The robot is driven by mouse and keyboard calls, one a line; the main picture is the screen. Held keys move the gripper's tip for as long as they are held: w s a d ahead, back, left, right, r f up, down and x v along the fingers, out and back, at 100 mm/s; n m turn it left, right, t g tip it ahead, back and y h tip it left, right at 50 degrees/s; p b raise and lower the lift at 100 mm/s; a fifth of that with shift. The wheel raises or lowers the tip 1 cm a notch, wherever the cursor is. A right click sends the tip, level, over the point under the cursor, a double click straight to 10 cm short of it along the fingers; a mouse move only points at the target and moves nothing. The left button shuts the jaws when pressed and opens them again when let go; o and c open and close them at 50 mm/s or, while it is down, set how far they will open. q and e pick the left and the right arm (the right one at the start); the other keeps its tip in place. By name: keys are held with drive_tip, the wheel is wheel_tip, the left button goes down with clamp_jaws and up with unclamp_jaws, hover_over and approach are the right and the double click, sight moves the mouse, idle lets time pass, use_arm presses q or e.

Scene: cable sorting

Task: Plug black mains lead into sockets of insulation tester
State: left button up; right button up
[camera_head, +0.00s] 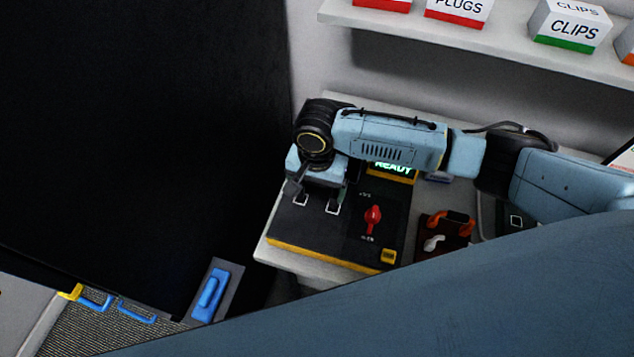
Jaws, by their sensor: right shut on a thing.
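The insulation tester (331,239) is a black box with a yellow front edge on the light bench. It has a lit green READY display (393,168), a red knob (373,217) and a yellow button (388,256). White-outlined sockets (332,207) show at its left side. My right gripper (318,194) points down just over these sockets, shut on what seems to be the black mains lead. The lead is mostly hidden by the gripper and dark against the tester, so I cannot tell whether it touches the sockets. My left gripper is out of view.
A dark holder with orange and white pieces (434,243) stands right of the tester. A shelf (480,43) with labelled boxes (573,27) runs above. A large black surface (130,140) fills the left. A blue handle-like piece (210,292) is at lower left.

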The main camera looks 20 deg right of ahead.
idle(0.7)
drive_tip(key=shift+s+p, duration=0.1)
drive_tip(key=shift+p, duration=1.15)
drive_tip(key=shift+f, duration=0.55)
idle(0.8)
drive_tip(key=shift+f+p, duration=0.4)
drive_tip(key=shift+p, duration=0.45)
idle(0.5)
drive_tip(key=o, duration=0.8)
